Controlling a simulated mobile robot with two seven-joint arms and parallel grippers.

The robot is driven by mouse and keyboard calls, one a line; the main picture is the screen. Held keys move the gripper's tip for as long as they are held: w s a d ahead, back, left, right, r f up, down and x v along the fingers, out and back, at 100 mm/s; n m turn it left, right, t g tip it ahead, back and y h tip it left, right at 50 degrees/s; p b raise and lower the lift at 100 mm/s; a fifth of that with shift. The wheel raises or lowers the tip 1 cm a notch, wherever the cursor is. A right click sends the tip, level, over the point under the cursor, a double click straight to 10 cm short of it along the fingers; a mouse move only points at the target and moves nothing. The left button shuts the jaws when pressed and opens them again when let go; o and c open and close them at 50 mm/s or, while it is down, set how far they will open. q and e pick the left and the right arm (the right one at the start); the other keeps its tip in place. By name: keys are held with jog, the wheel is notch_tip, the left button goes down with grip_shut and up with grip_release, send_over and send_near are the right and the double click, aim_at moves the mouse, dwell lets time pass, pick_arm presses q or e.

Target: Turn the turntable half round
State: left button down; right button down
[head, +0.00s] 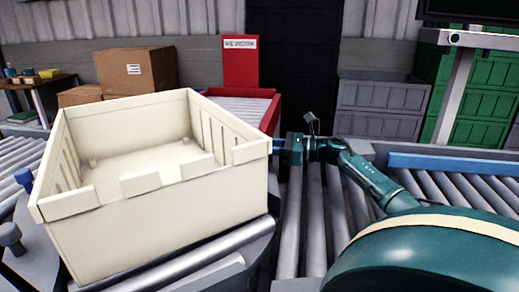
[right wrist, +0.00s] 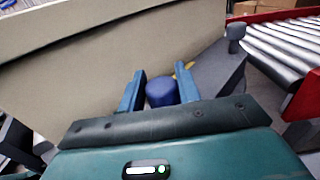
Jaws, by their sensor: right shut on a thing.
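The turntable (head: 235,262) is a grey platform with rollers, and a large open cream crate (head: 160,230) sits on it. The crate stands at an angle and looks empty. My right gripper (head: 276,147) is at the turntable's far right side, next to the crate's right end. In the right wrist view, my right gripper's blue fingers (right wrist: 160,92) are on either side of a dark blue knob (right wrist: 162,94), shut on it. Another blue knob (head: 24,178) shows at the turntable's left side. My left gripper is not in view.
A roller conveyor (head: 310,220) runs on the right, with a blue side rail (head: 455,165). A red-sided conveyor (head: 270,113) lies behind the crate. A grey post (head: 10,236) stands at the turntable's left edge. Cardboard boxes (head: 137,70) are at the back.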

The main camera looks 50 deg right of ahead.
jog(key=shift+f, duration=0.15)
jog(key=c, duration=1.2)
grip_release()
jog(key=shift+d, duration=0.1)
jog(key=shift+o, duration=1)
jog(key=p+v, duration=0.1)
jog(key=v, duration=1.2)
jog(key=shift+s+p, duration=0.1)
jog(key=shift+p, duration=0.25)
